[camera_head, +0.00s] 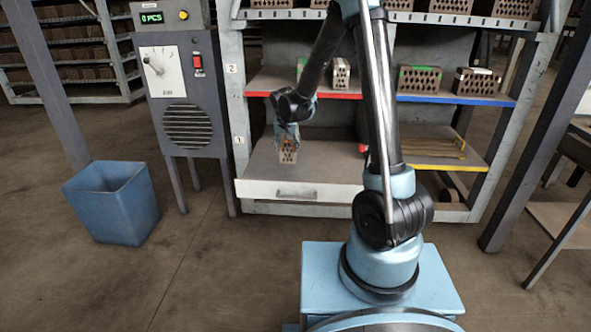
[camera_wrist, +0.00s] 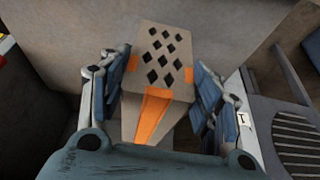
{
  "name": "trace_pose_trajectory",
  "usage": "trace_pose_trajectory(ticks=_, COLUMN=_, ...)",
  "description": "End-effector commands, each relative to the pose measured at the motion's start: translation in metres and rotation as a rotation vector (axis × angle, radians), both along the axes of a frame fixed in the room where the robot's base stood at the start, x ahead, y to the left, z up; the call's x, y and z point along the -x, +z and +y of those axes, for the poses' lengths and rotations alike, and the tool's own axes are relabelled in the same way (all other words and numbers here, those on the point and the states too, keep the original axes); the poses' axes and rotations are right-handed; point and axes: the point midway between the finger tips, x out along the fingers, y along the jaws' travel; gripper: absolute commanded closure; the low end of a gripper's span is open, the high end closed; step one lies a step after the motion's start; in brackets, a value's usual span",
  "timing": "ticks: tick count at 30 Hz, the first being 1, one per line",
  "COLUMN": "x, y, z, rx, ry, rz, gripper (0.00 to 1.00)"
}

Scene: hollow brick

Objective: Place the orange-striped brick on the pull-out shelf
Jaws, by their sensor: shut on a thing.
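The orange-striped brick (camera_wrist: 160,60) is a grey hollow brick with diamond-shaped holes and an orange stripe. My gripper (camera_wrist: 163,90) is shut on it, with one finger on each side. In the head view the brick (camera_head: 288,154) hangs below my gripper (camera_head: 287,138), over the pull-out shelf (camera_head: 310,192). That shelf is a grey board with a pale front edge and a handle, at the lower left of the rack. I cannot tell whether the brick touches the shelf.
Above are shelves with red (camera_head: 320,95) and blue (camera_head: 455,100) edges, holding bricks. A yellow-edged shelf (camera_head: 440,166) is right of the pull-out shelf. A grey control cabinet (camera_head: 183,90) and blue bin (camera_head: 112,203) stand left. The pull-out shelf's surface looks clear.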

Motion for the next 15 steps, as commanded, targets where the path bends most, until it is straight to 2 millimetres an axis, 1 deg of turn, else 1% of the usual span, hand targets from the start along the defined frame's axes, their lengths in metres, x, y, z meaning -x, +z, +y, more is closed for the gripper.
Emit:
trace_pose_trajectory(ticks=3, x=-0.001, y=-0.016, z=0.0, rx=0.0, ry=0.0, rz=-0.001, gripper=1.0)
trace_pose_trajectory(ticks=9, x=-0.001, y=-0.039, z=0.0, rx=0.0, ry=0.0, rz=-0.001, gripper=1.0)
trace_pose_trajectory(ticks=15, x=0.0, y=-0.048, z=0.0, rx=0.0, ry=0.0, rz=-0.001, gripper=1.0)
